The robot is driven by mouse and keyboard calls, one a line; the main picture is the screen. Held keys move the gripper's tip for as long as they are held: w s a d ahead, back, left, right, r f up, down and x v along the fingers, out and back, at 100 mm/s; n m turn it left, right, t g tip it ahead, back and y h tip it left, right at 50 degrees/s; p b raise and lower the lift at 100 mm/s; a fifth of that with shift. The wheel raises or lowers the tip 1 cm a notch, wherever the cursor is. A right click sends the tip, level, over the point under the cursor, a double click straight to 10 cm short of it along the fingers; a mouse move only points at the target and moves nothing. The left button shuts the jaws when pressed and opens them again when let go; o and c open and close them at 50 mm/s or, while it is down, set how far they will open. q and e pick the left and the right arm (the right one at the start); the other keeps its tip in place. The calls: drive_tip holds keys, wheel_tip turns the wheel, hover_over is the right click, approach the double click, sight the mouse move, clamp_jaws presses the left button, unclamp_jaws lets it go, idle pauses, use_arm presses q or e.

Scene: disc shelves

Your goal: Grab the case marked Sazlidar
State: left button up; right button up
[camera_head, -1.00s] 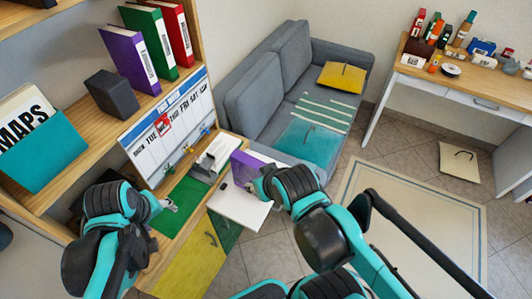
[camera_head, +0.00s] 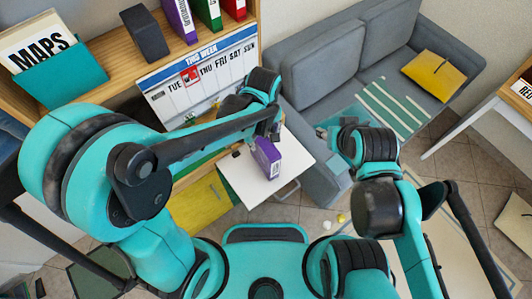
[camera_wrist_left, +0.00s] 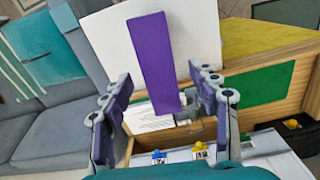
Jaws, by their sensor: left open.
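A purple case (camera_head: 267,157) with a pale label stands on a white panel (camera_head: 240,185); its lettering is too small to read. My left gripper (camera_head: 272,130) is just above and behind it in the head view. In the left wrist view, the purple case (camera_wrist_left: 153,60) lies between the spread fingers of the left gripper (camera_wrist_left: 163,80), with gaps on both sides.
A shelf holds another purple binder (camera_head: 180,20), a green binder (camera_head: 208,12), a dark block (camera_head: 145,33) and a teal MAPS holder (camera_head: 62,75).

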sight(264, 142)
use_arm(q)
wheel_tip(264, 142, down, 4)
drive_tip(key=shift+w+f+b, duration=0.15)
drive_tip(key=shift+b, duration=0.45)
clamp_jaws()
